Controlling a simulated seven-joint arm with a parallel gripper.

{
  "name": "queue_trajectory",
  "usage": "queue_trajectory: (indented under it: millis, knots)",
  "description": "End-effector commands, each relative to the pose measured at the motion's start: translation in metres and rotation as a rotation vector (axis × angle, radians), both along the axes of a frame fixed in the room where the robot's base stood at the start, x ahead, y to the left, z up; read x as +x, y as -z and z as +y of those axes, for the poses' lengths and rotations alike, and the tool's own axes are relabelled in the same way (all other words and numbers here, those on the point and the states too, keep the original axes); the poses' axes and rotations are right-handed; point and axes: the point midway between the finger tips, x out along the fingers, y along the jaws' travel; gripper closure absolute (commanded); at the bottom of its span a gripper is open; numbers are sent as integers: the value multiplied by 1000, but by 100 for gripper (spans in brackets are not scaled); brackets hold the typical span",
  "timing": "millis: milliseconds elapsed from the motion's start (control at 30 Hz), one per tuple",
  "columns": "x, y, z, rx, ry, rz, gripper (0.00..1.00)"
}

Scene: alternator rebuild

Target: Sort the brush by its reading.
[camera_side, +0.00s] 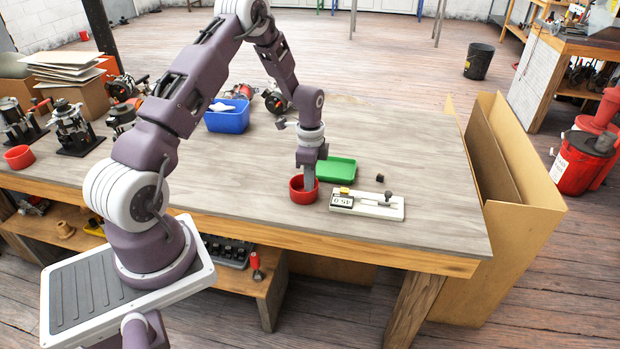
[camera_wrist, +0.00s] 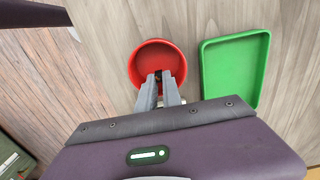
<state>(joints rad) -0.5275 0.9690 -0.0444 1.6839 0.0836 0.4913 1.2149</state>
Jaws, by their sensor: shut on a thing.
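My gripper (camera_wrist: 160,80) points down into the round red dish (camera_side: 304,194), its fingertips inside the rim. It is shut on the brush (camera_wrist: 158,75), a small dark piece with a brownish spot, mostly hidden between the fingers; in the side view the dish and fingers hide it. The red dish also shows in the wrist view (camera_wrist: 137,60). The green tray (camera_side: 337,169) lies beside the dish, to its right, and looks empty in the wrist view (camera_wrist: 235,70). A white measuring gauge (camera_side: 383,209) lies at the right front, its small display (camera_side: 342,201) showing digits that look upside down.
A small dark block (camera_side: 380,178) lies behind the gauge. A blue bin (camera_side: 228,117) stands farther back. Another red dish (camera_side: 19,157) and dark machine parts (camera_side: 75,130) are at the left. The table's right side is clear, with cardboard (camera_side: 510,190) past its edge.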

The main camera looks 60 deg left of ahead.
Motion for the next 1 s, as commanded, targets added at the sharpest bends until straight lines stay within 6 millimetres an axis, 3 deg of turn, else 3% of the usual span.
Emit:
queue_trajectory:
  millis: [467, 1000]
  knots:
    - [0, 1, 0, 0, 0, 0, 100]
    - [0, 15, 0, 1, 0, -1, 100]
